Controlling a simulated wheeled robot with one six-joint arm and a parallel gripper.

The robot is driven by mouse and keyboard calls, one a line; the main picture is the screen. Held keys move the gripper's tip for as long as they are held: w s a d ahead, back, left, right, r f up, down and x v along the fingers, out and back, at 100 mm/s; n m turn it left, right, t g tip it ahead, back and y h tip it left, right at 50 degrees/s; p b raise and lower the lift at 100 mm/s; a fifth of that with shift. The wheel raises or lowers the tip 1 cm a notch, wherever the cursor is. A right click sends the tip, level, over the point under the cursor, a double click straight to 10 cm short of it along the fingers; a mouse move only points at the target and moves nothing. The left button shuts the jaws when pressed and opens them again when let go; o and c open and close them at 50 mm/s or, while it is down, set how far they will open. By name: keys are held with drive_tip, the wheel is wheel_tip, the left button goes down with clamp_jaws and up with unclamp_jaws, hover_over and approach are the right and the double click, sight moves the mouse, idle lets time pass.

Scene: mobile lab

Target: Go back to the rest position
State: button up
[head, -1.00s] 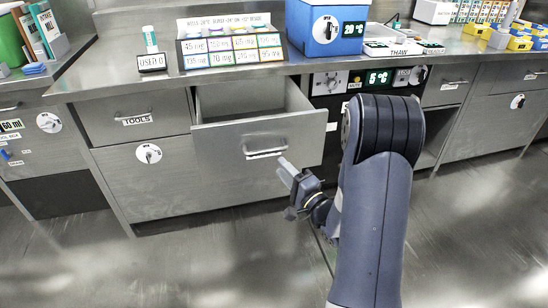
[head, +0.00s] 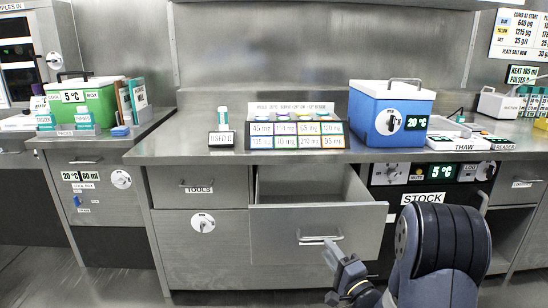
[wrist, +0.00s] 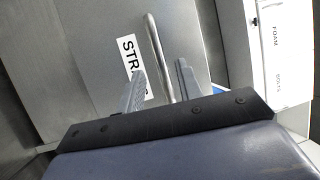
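My gripper (head: 335,250) is in front of the open drawer (head: 275,232) under the bench, at its handle (head: 320,238). In the wrist view my gripper (wrist: 159,80) has its two fingers apart, with the drawer's bar handle (wrist: 160,55) running between them. The fingers do not look closed on the bar; whether either touches it I cannot tell.
The bench top holds a green box (head: 85,103), a rack of labelled mg compartments (head: 297,132), and a blue cooler (head: 392,112). A closed TOOLS drawer (head: 205,180) is left of the open one. The STOCK unit (head: 425,180) is to the right. Bare floor shows at lower left.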

sight(321, 240)
drive_tip(key=x, duration=0.5)
drive_tip(key=shift+b, duration=0.35)
drive_tip(key=shift+w, duration=0.35)
